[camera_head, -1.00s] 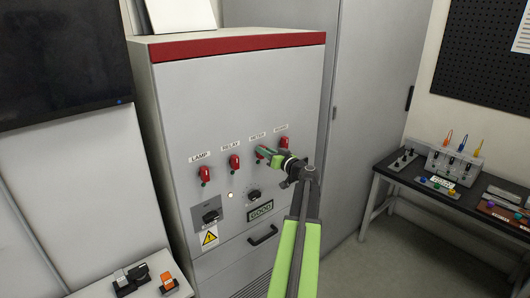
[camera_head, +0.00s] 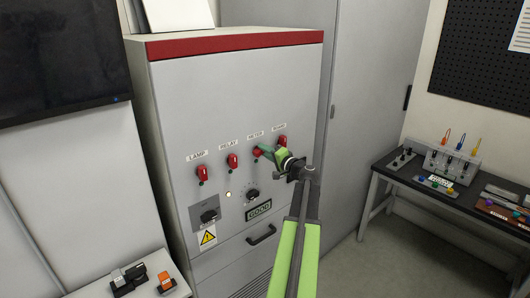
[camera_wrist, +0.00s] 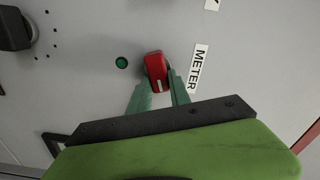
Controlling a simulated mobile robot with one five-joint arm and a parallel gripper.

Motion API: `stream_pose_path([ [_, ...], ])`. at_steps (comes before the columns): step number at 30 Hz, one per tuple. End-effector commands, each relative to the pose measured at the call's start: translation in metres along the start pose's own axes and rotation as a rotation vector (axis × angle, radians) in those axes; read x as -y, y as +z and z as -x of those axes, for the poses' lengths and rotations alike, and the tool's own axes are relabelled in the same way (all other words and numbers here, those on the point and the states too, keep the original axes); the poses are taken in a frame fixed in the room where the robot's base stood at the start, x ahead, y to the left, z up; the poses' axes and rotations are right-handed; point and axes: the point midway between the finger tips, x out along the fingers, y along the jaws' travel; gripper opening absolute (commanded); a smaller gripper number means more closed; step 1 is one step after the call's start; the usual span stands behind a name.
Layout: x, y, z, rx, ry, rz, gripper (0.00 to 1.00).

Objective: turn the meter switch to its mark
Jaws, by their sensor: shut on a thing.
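The meter switch (camera_head: 257,152) is a red lever on the grey cabinet front, below its METER label (camera_head: 255,134). In the wrist view the red switch (camera_wrist: 156,70) has a white line on its end, and the METER label (camera_wrist: 198,68) lies to its right. A dark green round spot (camera_wrist: 122,62) is on the panel left of the switch. My gripper (camera_head: 266,150) reaches the switch from the right. In the wrist view its two green fingers (camera_wrist: 162,90) are shut on the red switch, one on each side. The fingers hide part of the switch in the head view.
Similar red switches stand under the LAMP (camera_head: 202,173), RELAY (camera_head: 232,161) and rightmost (camera_head: 282,141) labels. Below are a black dial (camera_head: 252,195), a lit lamp (camera_head: 228,194) and a drawer handle (camera_head: 261,234). A bench (camera_head: 408,176) stands at the right.

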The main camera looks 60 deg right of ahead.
Motion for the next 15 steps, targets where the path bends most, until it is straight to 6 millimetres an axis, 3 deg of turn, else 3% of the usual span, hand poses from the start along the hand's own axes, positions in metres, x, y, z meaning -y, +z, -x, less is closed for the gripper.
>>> stream_pose_path([
  [15, -0.0044, -0.0001, 0.0002, -0.002, 0.000, -0.303, 0.00],
])
